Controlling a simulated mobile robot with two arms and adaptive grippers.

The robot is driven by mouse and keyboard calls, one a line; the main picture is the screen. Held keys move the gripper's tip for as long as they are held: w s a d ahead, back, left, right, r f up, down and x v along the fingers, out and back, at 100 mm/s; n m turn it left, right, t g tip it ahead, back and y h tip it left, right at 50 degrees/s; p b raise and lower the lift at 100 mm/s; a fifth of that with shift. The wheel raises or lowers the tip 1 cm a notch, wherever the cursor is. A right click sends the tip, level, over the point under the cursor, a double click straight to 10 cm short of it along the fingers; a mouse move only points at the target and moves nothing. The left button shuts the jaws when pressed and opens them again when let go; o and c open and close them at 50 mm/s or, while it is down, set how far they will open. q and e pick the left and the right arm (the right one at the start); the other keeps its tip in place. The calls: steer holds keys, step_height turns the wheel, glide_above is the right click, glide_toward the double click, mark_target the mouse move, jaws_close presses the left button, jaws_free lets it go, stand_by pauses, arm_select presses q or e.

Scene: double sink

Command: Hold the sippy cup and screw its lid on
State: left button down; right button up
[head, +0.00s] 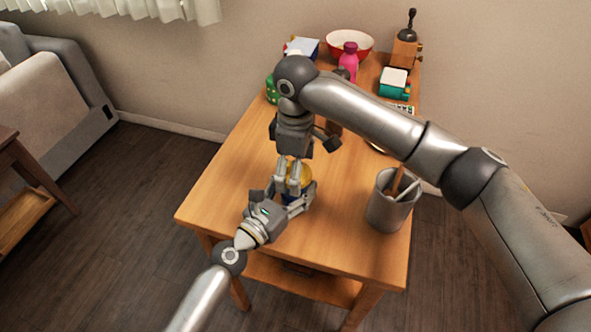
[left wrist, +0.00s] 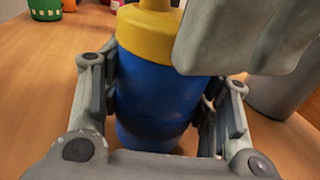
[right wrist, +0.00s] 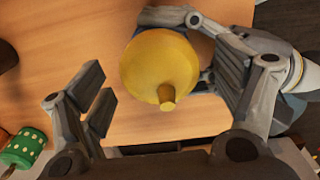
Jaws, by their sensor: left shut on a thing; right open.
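The blue sippy cup (left wrist: 155,95) stands upright on the wooden table, near its front half. The yellow lid (left wrist: 145,35), with its spout up, sits on top of the cup. I cannot tell how tightly it is seated. My left gripper (left wrist: 160,110) is shut on the cup's blue body, one finger on each side. My right gripper (right wrist: 160,95) is open above, pointing down with its fingers spread about the lid. In the right wrist view the lid (right wrist: 160,65) is close to the right finger and clear of the left one. In the head view my grippers largely hide the cup.
A grey utensil holder (head: 390,208) stands to the right of the cup. The table's front left (head: 215,205) is clear.

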step_height(320, 180, up, 11)
stand_by(0.3)
steer(key=shift+r, duration=0.1)
arm_select(q)
steer(key=shift+c, duration=2.1)
jaws_free()
steer(key=v, duration=1.2)
steer(key=shift+s, duration=0.1)
